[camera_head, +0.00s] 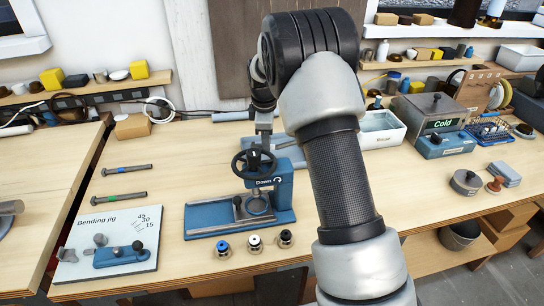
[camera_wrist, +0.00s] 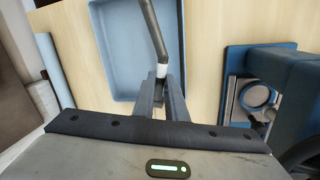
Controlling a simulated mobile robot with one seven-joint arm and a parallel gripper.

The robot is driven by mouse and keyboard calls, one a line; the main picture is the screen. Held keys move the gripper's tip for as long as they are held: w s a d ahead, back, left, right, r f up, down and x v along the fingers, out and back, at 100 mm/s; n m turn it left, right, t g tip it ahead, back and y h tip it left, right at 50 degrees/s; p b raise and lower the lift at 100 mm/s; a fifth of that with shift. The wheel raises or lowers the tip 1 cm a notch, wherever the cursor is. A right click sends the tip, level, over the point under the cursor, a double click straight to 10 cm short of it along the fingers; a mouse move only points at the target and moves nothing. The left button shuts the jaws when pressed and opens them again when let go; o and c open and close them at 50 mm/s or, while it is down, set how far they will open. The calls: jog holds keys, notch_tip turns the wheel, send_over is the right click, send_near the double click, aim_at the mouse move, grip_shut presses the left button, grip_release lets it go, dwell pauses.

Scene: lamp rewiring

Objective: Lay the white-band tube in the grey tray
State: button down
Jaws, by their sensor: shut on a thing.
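The white-band tube (camera_wrist: 152,28) is a dark grey tube with a bend, seen in the wrist view. My gripper (camera_wrist: 161,88) is shut on it close to its white band (camera_wrist: 162,71). The tube reaches away from the fingers across the view of the grey tray (camera_wrist: 112,83). The tray looks empty, shallow and blue-grey, and lies on the wooden table. I cannot tell how high the tube is above it. In the head view my gripper (camera_head: 263,128) is small, behind the press wheel, and the tube and most of the tray are hidden.
A blue press (camera_head: 213,217) with a handwheel stands close to my gripper; it is at the right in the wrist view (camera_wrist: 292,85). A white bin (camera_head: 380,138) is behind my arm.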

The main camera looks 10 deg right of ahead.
jog(key=shift+f, duration=3.4)
jog(key=shift+f, duration=0.25)
jog(key=c, duration=2)
grip_release()
jog(key=shift+r, duration=0.1)
jog(key=shift+c, duration=0.2)
jog(key=shift+r, duration=0.1)
